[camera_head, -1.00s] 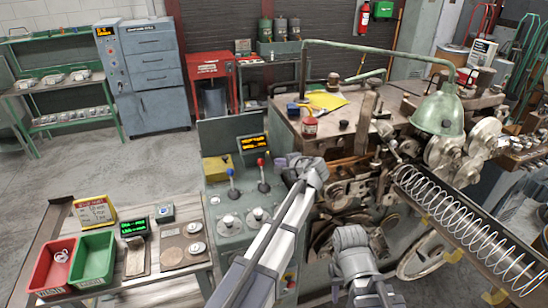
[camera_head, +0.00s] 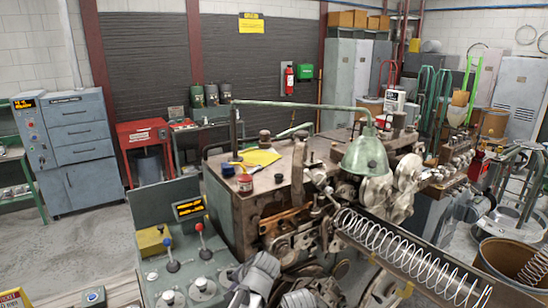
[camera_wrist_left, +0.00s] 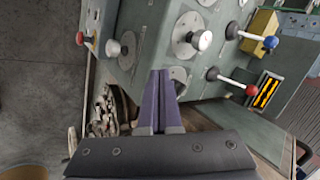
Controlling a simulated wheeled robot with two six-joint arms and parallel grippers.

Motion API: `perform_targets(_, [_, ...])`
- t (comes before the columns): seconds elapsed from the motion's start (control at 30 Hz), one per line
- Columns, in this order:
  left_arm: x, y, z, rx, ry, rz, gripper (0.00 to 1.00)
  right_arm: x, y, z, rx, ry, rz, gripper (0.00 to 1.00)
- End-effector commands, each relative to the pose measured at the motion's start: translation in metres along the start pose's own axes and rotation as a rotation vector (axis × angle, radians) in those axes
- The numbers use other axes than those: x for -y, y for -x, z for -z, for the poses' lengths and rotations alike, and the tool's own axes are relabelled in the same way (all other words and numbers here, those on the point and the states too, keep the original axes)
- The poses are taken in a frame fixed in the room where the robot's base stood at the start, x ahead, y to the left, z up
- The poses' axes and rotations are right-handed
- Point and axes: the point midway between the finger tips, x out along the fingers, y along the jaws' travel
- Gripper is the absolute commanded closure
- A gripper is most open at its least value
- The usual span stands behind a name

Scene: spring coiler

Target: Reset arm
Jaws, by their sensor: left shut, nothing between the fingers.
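My left arm's grey wrist (camera_head: 258,272) is at the bottom of the head view, in front of the machine and right of the green control panel. My left gripper (camera_wrist_left: 160,75) is shut and empty in the left wrist view, its purple-grey fingers together in front of the panel face (camera_wrist_left: 150,42). No contact with a lever or dial shows.
The panel carries a blue-knobbed lever (camera_head: 168,245), a red-knobbed lever (camera_head: 200,232) and dials (camera_head: 201,288). The spring coiler (camera_head: 262,200) fills the middle, with a long coiled spring (camera_head: 405,258) at right. A large bin (camera_head: 500,258) stands at lower right. Open floor (camera_head: 95,240) lies left.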

Motion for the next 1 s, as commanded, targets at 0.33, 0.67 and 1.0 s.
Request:
perform_targets(0.33, [-0.161, 0.028, -0.115, 0.172, 0.146, -0.441, 1.00, 0.004, -0.041, 0.002, 0.000, 0.004, -0.001, 0.58])
perform_targets(0.67, [-0.185, 0.041, -0.132, 0.217, 0.163, -0.528, 1.00, 0.004, -0.045, 0.003, 0.000, 0.005, -0.001, 0.58])
perform_targets(1.0, [-0.185, 0.041, -0.131, 0.215, 0.162, -0.526, 1.00, 0.004, -0.044, 0.003, 0.000, 0.005, -0.001, 0.58])
